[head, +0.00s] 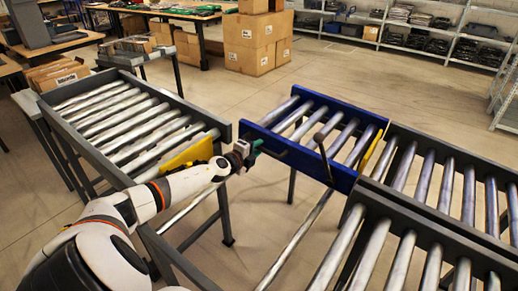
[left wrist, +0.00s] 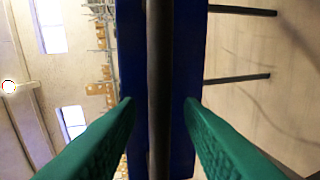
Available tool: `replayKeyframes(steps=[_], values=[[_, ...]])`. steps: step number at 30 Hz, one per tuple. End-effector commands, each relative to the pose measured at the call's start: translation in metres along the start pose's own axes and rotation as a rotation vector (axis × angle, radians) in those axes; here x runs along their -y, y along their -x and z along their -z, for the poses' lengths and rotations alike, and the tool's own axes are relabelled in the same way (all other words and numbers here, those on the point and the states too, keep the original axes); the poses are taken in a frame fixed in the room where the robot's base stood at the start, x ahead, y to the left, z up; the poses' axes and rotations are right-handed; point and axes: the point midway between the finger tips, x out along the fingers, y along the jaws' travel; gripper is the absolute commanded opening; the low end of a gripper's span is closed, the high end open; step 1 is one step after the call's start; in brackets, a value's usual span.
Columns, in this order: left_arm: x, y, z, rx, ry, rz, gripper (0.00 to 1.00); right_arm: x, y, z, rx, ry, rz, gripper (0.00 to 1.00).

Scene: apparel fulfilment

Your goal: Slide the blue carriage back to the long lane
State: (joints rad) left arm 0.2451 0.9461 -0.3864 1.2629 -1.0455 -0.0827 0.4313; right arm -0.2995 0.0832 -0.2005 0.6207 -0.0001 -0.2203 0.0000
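The blue carriage (head: 345,178) is a short roller section with blue side rails in the head view. Its right end lies up against the grey roller lane (head: 440,215) at the right, roughly in line with it. A dark handle (head: 322,135) stands up from it. My left gripper (head: 255,152) is at the carriage's near left corner. In the left wrist view, its green fingers (left wrist: 160,105) are apart, with the blue rail (left wrist: 130,60) and a dark bar (left wrist: 160,70) showing between them. I cannot tell whether they touch. My right gripper is out of view.
Another roller conveyor (head: 60,118) stands at the left, with a yellow piece (head: 188,155) near its end. Open floor separates it from the carriage. A nearer roller section (head: 395,262) fills the lower right. Cardboard boxes (head: 250,42) and shelving (head: 440,22) stand behind.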

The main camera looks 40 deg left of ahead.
Motion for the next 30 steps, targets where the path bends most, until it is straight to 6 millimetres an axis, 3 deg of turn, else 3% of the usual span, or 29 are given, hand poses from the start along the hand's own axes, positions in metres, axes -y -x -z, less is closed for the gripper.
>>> replayKeyframes(steps=[6, 15, 16, 22, 30], values=[[0.001, -0.016, -0.001, 0.001, 0.001, 0.001, 0.34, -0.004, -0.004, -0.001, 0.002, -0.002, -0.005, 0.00], [0.000, -0.018, -0.001, 0.002, 0.000, 0.001, 0.34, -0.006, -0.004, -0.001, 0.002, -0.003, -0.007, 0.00], [0.000, -0.018, -0.001, 0.002, 0.000, 0.001, 0.32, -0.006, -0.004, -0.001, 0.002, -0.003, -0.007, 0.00], [0.001, -0.018, -0.001, 0.002, 0.000, 0.002, 0.00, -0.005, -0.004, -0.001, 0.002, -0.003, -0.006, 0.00], [0.001, -0.018, -0.002, 0.001, 0.000, 0.002, 0.00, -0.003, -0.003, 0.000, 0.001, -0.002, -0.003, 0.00]])
